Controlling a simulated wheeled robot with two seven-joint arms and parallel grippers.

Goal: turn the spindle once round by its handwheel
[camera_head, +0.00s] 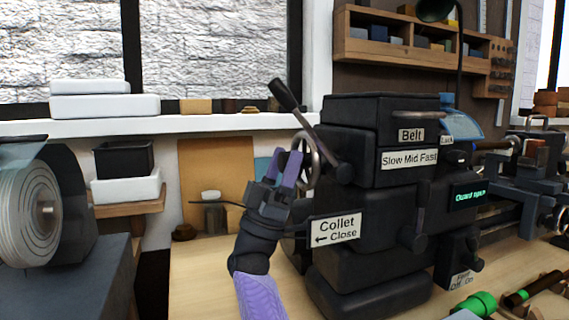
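The lathe headstock (370,240) is a stack of dark blocks on the wooden bench, with labels such as Belt, Slow Mid Fast and Collet Close. The handwheel (316,160) is a thin metal ring at its left end, seen nearly edge-on and partly hidden by my gripper. My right gripper (287,158) points upward at the left side of the handwheel. Its two purple fingers stand apart with a narrow gap between them. Whether a finger touches the rim cannot be told. My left gripper is not in view.
A dark lever with a thick grip (284,95) slants up just above my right gripper. The Collet sign (333,229) sticks out right of my wrist. A jar (213,214) stands behind on the left. A grinding disc (30,208) is at far left. Green-ended tools (478,302) lie at lower right.

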